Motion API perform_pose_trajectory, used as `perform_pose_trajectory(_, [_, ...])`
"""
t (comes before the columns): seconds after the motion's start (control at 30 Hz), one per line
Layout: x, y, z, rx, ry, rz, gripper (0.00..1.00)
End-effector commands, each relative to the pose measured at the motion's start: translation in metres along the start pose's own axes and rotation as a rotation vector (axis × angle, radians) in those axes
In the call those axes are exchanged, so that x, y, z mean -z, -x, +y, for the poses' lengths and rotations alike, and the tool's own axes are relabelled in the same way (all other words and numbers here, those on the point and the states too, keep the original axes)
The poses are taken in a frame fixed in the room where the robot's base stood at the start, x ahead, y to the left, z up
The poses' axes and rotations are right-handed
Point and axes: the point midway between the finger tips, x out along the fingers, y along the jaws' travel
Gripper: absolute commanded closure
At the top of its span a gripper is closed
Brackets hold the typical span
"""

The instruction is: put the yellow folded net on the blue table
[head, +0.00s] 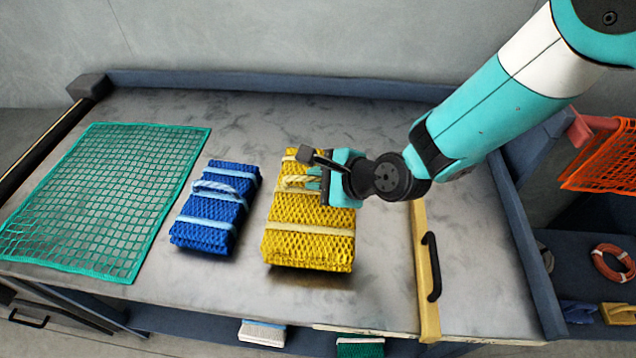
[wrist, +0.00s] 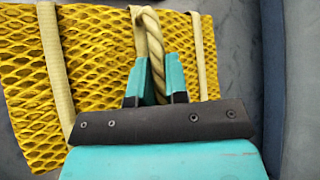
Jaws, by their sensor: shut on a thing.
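The yellow folded net (head: 310,235) is a thick bundle with pale bands and a rope handle, right of centre over the worktable (head: 390,290). My gripper (head: 312,178) is shut on the rope handle (wrist: 153,50), which runs between its fingers in the wrist view. The yellow net (wrist: 100,65) fills the left and middle of that view. A dark shadow lies below its front edge, and it seems slightly raised off the top. The worktable has a worn grey top and blue-grey rims; I cannot tell whether it is the blue table named.
A blue folded net (head: 212,210) lies close left of the yellow one. A green net (head: 105,195) is spread flat farther left. A yellow bar with a black handle (head: 428,280) crosses the top at right. An orange net (head: 605,158) hangs far right above a rope coil (head: 612,262).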

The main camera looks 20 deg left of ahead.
Motion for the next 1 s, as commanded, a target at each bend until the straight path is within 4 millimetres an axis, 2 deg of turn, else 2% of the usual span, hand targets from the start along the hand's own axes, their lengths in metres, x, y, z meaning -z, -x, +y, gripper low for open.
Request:
perform_pose_trajectory(0.17, [0.01,-0.01,0.008,0.004,0.0,-0.002,1.0])
perform_pose_trajectory(0.53, [0.012,-0.013,0.011,0.004,0.001,-0.002,1.0])
perform_pose_trajectory(0.57, [0.013,-0.012,0.012,0.0,0.001,0.0,0.79])
perform_pose_trajectory(0.63, [0.012,-0.012,0.012,0.0,0.0,0.001,0.62])
perform_pose_trajectory(0.67, [0.012,-0.012,0.012,0.0,0.0,0.001,0.6])
perform_pose_trajectory(1.0, [0.011,-0.01,0.012,-0.005,-0.001,0.001,0.6])
